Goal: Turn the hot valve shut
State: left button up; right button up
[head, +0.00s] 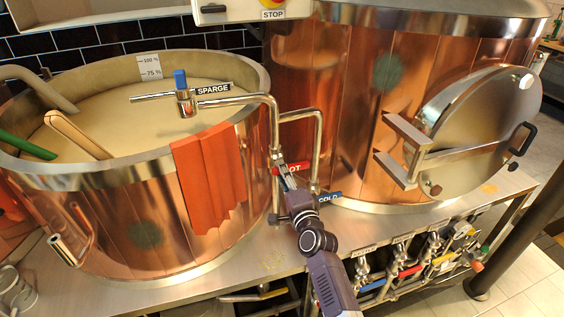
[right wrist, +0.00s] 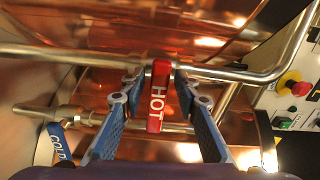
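The hot valve's red lever (right wrist: 157,100), marked HOT, sits between the two fingers of my right gripper (right wrist: 158,84) in the right wrist view. The fingers stand on either side of it with what look like narrow gaps, so the gripper looks open around it. In that view the lever runs up and down, across the level pipes. The valve body is mostly hidden. My left gripper is out of view.
A blue COLD lever (right wrist: 58,142) is close by on the left in the wrist view. The open mash tun (head: 100,178) with a red cloth (head: 208,178) stands left; the large copper kettle (head: 345,110) stands right. A control box (right wrist: 290,95) with a red button is near.

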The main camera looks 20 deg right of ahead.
jog(key=shift+s, duration=0.1)
jog(key=s+p, duration=0.2)
jog(key=s, duration=0.4)
jog(key=shift+d, duration=0.1)
